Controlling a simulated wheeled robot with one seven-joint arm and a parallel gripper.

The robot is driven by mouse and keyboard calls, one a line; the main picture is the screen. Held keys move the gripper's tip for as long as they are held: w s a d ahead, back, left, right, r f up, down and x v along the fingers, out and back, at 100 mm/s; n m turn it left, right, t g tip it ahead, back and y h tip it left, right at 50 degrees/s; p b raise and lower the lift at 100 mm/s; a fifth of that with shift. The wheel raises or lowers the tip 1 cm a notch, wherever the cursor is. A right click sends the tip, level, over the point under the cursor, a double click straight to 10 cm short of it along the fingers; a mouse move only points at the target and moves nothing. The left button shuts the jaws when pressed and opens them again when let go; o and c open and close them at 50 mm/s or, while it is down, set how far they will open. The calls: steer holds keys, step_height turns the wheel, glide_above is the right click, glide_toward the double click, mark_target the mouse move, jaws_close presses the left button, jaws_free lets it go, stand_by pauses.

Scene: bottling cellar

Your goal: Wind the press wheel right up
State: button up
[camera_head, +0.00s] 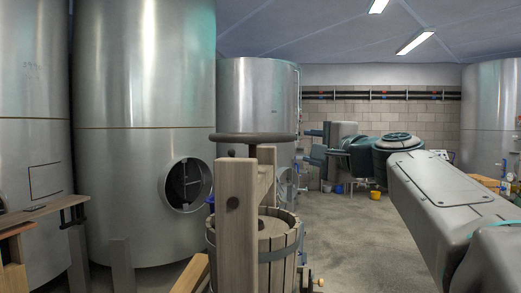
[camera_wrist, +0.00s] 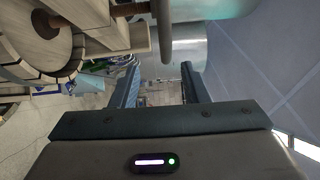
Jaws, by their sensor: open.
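The press wheel (camera_head: 230,137) is a dark, flat ring on top of the wooden press, level in the head view. In the wrist view the wheel (camera_wrist: 164,28) shows edge-on as a bar at top centre, its near rim close to the gap between my fingertips. My gripper (camera_head: 309,146) is open and empty, just right of the wheel, pointing at its rim. Its two fingers stand wide apart in the wrist view (camera_wrist: 158,68). I cannot tell whether the rim lies between them. The screw (camera_wrist: 133,9) shows beside the wheel; in the head view the post hides most of it.
The press's wooden post (camera_head: 236,220) and slatted basket (camera_head: 282,262) stand below the wheel. Steel tanks (camera_head: 145,100) fill the left and back. A wooden bench (camera_head: 45,211) is at left. A yellow bucket (camera_head: 375,195) stands on the floor. Open floor (camera_head: 350,250) lies right of the press.

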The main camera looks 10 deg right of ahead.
steer(key=p+x, duration=0.1)
steer(key=x, duration=0.3)
steer(key=p+x, duration=0.2)
steer(key=x, duration=0.3)
steer(key=r+p+x, duration=0.1)
steer(key=x, duration=0.3)
steer(key=shift+w, duration=0.45)
jaws_close()
